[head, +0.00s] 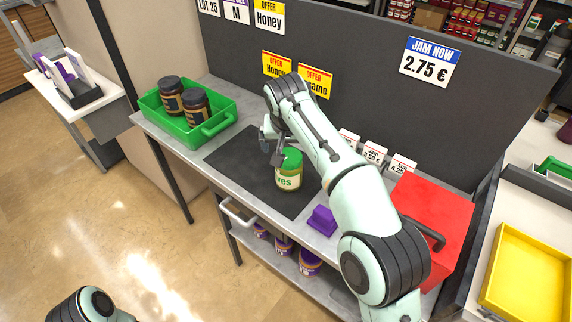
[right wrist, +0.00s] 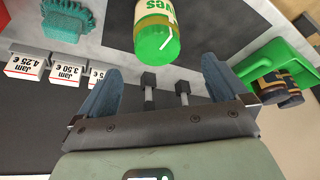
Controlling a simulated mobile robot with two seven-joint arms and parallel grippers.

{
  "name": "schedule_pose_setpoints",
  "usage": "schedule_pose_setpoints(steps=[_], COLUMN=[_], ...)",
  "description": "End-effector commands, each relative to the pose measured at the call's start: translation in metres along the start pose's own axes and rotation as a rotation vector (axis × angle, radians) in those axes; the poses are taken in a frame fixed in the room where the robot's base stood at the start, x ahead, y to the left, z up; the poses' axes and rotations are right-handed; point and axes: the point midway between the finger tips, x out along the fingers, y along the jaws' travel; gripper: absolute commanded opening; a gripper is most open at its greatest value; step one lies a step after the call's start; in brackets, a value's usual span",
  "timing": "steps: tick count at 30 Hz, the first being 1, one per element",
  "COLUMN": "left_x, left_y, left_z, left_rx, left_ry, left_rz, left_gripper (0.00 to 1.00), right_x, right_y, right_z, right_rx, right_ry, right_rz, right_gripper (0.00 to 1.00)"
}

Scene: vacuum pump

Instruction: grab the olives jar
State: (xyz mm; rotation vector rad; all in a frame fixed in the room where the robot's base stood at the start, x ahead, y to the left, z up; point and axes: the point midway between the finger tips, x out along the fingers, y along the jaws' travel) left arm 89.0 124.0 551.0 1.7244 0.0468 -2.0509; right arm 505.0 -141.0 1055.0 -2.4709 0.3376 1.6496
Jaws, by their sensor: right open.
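The olives jar (head: 289,170), with a green lid and a pale label, stands upright on the dark mat (head: 235,153) in the middle of the counter. My right gripper (head: 270,148) is open and empty, just left of and behind the jar's lid in the head view. In the right wrist view the jar (right wrist: 157,30) lies beyond the spread fingers (right wrist: 160,78), roughly centred between them, with a gap. Part of the jar is cut off by that view's top edge. My left gripper is out of view; only part of my left arm shows at the bottom left.
A green crate (head: 218,123) with two dark jars stands at the counter's left. A purple object (head: 322,220) and a red box (head: 440,215) are at the right. Price cards (head: 372,152) line the back panel. A teal brush (right wrist: 68,18) shows in the right wrist view.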

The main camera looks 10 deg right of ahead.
Motion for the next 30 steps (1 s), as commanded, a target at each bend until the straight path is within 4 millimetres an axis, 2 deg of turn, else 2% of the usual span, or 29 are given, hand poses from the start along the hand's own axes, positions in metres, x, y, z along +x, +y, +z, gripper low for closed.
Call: schedule_pose_setpoints(steps=[3,9,17,25,30], left_x=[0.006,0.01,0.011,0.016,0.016], left_y=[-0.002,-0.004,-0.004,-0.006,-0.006], left_z=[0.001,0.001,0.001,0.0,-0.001], left_rx=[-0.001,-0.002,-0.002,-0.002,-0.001], left_ry=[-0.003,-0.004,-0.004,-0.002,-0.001], left_rz=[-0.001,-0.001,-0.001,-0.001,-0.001], left_gripper=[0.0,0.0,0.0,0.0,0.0], right_x=[0.028,0.061,0.076,0.115,0.122], right_y=[0.001,0.001,0.001,0.005,0.004], right_z=[0.002,0.001,0.001,0.003,0.002], right_rx=[-0.001,-0.001,-0.001,-0.003,-0.002], right_ry=[-0.005,-0.003,-0.002,-0.004,0.0], right_rz=[0.005,0.003,0.002,0.003,0.0], right_gripper=[1.0,1.0,1.0,1.0,1.0])
